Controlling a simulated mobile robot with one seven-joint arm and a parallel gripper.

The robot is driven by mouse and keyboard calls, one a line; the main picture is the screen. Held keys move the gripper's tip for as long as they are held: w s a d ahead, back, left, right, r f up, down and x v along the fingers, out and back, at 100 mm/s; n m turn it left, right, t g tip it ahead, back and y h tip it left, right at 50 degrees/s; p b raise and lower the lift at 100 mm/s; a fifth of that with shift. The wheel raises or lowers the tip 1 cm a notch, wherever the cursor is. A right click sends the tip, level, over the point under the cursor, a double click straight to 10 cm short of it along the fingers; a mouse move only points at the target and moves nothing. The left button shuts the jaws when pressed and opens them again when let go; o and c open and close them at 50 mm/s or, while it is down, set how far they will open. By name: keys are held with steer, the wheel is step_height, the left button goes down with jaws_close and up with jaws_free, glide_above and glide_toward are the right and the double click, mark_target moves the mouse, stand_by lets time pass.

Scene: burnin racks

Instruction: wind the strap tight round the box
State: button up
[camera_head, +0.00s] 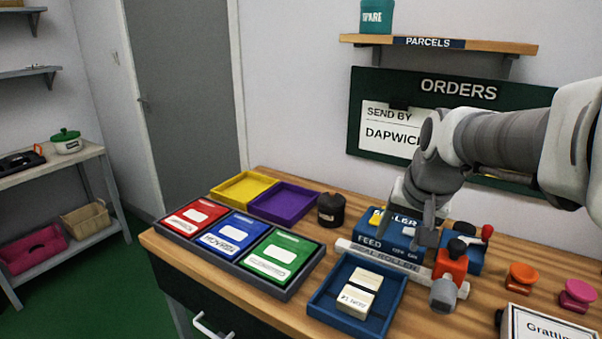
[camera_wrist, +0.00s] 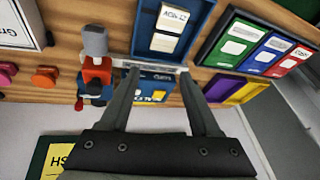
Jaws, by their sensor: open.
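My gripper (camera_head: 425,238) hangs over the blue machine (camera_head: 368,240) marked FEED, its fingers pointing down. In the wrist view my gripper (camera_wrist: 160,78) shows two fingers spread apart with nothing held between them; the blue machine (camera_wrist: 158,88) lies beyond the gap. A pale bar (camera_head: 378,257) marked ROLLER runs along its front. A red crank-like part (camera_head: 451,264) with a grey knob (camera_head: 443,294) stands at the bar's right end; it also shows in the wrist view (camera_wrist: 96,76). No strap is clearly visible. A white-labelled box (camera_head: 550,325) is cut off at the lower right.
A blue tray (camera_head: 318,306) holds pale labelled blocks (camera_head: 357,297). Left are a grey rack (camera_head: 262,288) of red, blue and green packs, and yellow (camera_head: 243,190) and purple (camera_head: 284,203) trays. A dark pot (camera_head: 331,210) stands behind. Orange (camera_head: 522,276) and pink (camera_head: 577,294) knobs stand right.

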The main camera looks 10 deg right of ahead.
steer(key=w+d+r+m+g+h+p, duration=0.1)
steer(key=w+d+r+m+p, duration=0.3)
steer(key=w+d+p, duration=0.6)
steer(key=m+g+h+p, duration=0.2)
steer(key=m+h+p, duration=0.1)
steer(key=m+p, duration=0.15)
glide_toward(488, 226)
steer(key=shift+n, duration=0.35)
steer(key=p+x, duration=0.1)
steer(key=x, duration=0.9)
steer(key=shift+a, duration=0.1)
jaws_close()
